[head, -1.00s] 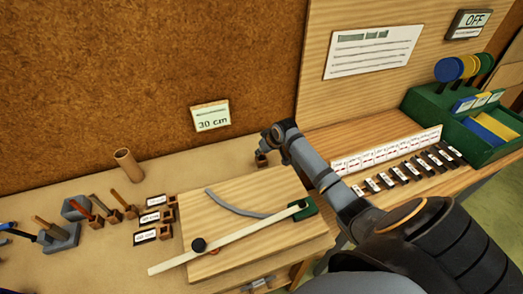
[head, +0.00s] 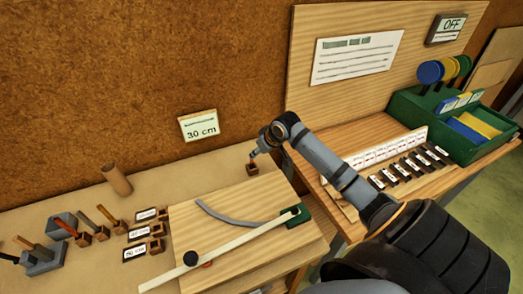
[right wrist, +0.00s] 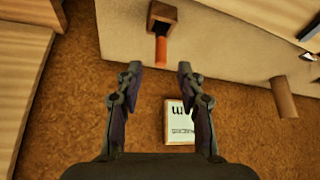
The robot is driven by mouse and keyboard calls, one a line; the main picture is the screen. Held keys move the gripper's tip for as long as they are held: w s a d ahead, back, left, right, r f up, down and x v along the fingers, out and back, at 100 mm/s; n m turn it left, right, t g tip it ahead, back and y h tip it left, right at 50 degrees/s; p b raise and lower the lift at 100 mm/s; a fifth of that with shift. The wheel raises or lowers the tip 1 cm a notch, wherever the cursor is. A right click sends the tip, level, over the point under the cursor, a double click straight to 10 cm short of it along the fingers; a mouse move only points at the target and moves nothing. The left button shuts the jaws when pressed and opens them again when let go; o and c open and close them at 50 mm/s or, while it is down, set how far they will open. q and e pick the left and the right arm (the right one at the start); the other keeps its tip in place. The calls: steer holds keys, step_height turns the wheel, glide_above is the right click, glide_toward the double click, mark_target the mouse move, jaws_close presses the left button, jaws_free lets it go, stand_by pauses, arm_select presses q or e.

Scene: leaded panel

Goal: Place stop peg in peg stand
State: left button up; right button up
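The stop peg, an orange-red rod (right wrist: 161,50), shows in the right wrist view beyond my fingertips. Its far end meets the small brown wooden peg stand (right wrist: 164,14), and it appears to stand in it. In the head view the peg stand (head: 253,170) sits on the bench behind the wooden board; the peg there is too small to make out clearly. My right gripper (right wrist: 160,68) is open and empty, its fingers apart and short of the peg. In the head view my right gripper (head: 259,150) is just above the stand. My left gripper is not in view.
The wooden board (head: 235,200) with a pale bar (head: 235,240) lies in front of the stand. A cardboard tube (head: 117,180), several tools in blocks and labelled small blocks (head: 140,232) are at left. A 30 cm card (head: 198,126) is on the back wall.

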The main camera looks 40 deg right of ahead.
steer(key=v, duration=0.3)
steer(key=shift+s+r, duration=0.2)
steer(key=shift+r, duration=0.15)
